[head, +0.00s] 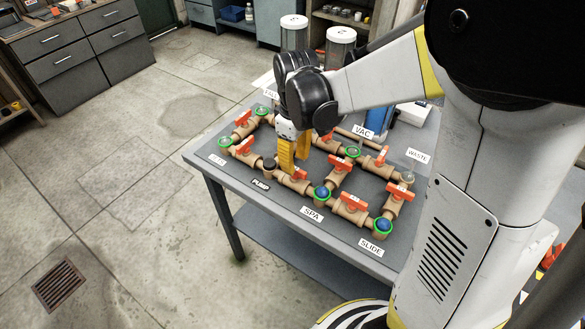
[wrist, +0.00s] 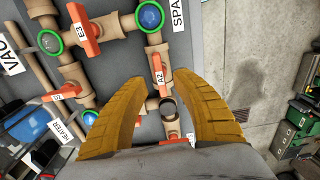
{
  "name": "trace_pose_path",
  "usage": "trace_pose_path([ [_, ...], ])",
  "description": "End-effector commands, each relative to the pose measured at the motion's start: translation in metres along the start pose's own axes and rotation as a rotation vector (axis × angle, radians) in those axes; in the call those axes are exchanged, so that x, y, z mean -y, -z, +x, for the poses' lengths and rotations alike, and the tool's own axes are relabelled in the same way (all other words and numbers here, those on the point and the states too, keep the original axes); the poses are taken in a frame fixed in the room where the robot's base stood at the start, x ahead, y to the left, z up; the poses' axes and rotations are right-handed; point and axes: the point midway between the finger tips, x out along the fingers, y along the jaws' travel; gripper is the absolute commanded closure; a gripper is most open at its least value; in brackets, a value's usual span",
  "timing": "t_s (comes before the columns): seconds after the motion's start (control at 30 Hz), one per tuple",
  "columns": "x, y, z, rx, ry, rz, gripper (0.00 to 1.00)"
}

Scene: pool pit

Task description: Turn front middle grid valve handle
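The front middle valve handle is an orange lever marked A2 (wrist: 158,72) on tan pipe in the wrist view. It also shows partly in the head view as an orange handle (head: 299,174) beside my fingers. My gripper (head: 289,167) points down over the front row of the pipe grid. In the wrist view its two yellow fingers (wrist: 168,75) are apart, with the A2 handle between their tips. The left fingertip looks very close to the handle; I cannot tell whether it touches. Nothing is held.
The pipe grid stands on a grey table (head: 210,165). A blue-capped joint (head: 322,192) sits beside A2. Open floor (head: 150,200) lies left of the table.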

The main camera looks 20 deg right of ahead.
Motion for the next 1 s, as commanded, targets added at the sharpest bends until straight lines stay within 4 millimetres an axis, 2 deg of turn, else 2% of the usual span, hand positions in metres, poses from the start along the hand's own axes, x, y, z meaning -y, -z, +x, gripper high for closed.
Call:
trace_pose_path([
  [0.03, 0.0, 0.0, 0.011, 0.0, 0.0, 0.0, 0.68],
  [0.2, 0.0, 0.0, 0.028, 0.0, 0.0, 0.0, 0.68],
  [0.57, 0.0, 0.0, 0.031, -0.001, 0.0, 0.001, 0.69],
  [0.6, 0.0, 0.0, 0.031, -0.001, 0.0, 0.001, 0.81],
  [0.67, 0.0, 0.0, 0.031, -0.001, 0.0, 0.001, 0.99],
  [1.0, 0.0, 0.0, 0.031, -0.001, 0.0, 0.015, 1.0],
])
